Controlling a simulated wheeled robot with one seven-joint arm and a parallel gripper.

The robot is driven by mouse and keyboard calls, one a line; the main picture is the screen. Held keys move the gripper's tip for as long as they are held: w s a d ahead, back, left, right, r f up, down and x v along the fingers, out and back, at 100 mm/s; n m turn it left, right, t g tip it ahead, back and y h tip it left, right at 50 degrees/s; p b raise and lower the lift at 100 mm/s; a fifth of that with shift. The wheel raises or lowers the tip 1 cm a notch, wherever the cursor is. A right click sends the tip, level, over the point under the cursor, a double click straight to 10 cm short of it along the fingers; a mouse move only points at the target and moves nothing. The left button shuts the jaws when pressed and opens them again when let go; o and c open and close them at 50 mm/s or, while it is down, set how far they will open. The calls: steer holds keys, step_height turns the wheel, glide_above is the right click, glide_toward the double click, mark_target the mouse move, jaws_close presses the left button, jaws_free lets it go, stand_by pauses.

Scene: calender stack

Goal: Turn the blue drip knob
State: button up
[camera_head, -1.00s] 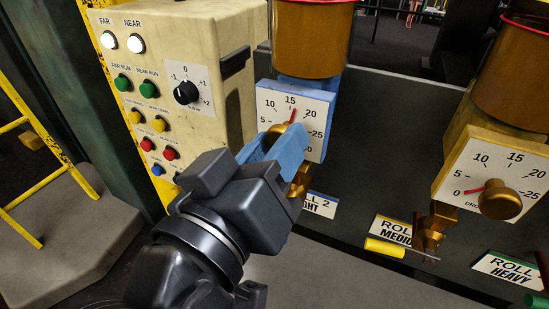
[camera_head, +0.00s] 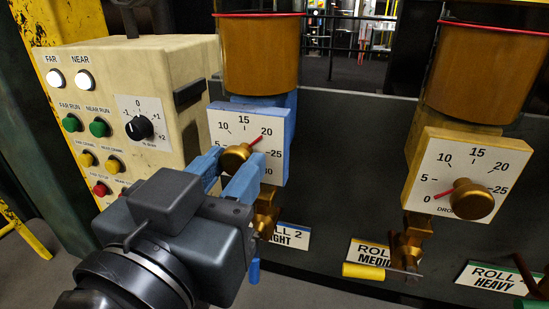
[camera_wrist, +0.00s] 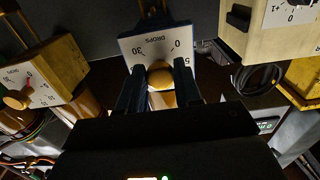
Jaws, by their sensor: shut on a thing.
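The blue-backed drip dial (camera_head: 276,168) is on the ROLL 2 LIGHT unit, below an orange-brown cup. Its brass knob (camera_head: 236,158) sits in front of the white face, and its red pointer (camera_head: 256,139) leans up and right, just short of the 20 mark. My gripper (camera_head: 228,168) has its two blue fingers on either side of this knob and is shut on it. In the wrist view the knob (camera_wrist: 161,77) shows between the dark fingers, with the dial face (camera_wrist: 150,48) upside down behind it. The fingers hide the lower left of the dial.
A second dial (camera_head: 464,166) on a yellow-brown block, pointer near 0, is to the right above the ROLL MEDIUM label. A beige control box (camera_head: 120,110) with coloured buttons stands close on the left. A yellow-handled valve (camera_head: 363,271) juts out low. The dark panel between the dials is clear.

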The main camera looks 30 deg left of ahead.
steer(key=shift+f, duration=0.2)
steer(key=o, duration=1)
steer(key=shift+r, duration=0.1)
steer(key=shift+o, duration=0.2)
steer(key=v, duration=0.7)
steer(key=shift+s, duration=0.4)
steer(key=shift+d, duration=0.1)
